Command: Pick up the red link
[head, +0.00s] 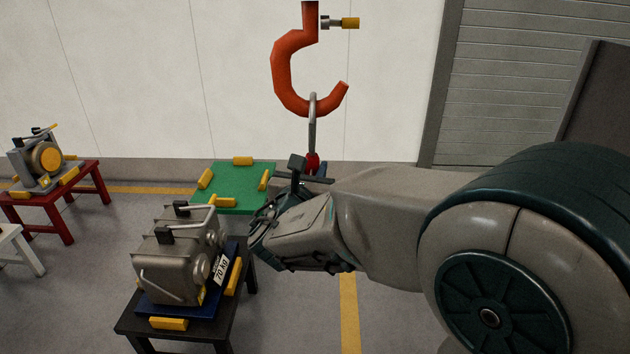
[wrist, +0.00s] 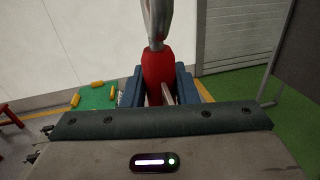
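The red link (head: 312,162) hangs upright below a grey metal shackle (head: 312,118), which hangs from the large orange hook (head: 290,75). In the wrist view the red link (wrist: 159,70) stands between the two blue fingers of my gripper (wrist: 160,78). One finger is on each side of it, with no clear gap showing. I cannot tell whether they press on it. In the head view my gripper (head: 316,170) is at the link's height, partly hidden by my own wrist.
A grey machine marked 70 kg (head: 180,260) sits on a dark table (head: 130,325) at the lower left. A green pad with yellow blocks (head: 235,183) lies behind it. A red table (head: 60,222) holds another machine at the far left. A yellow floor line (head: 349,315) runs below my arm.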

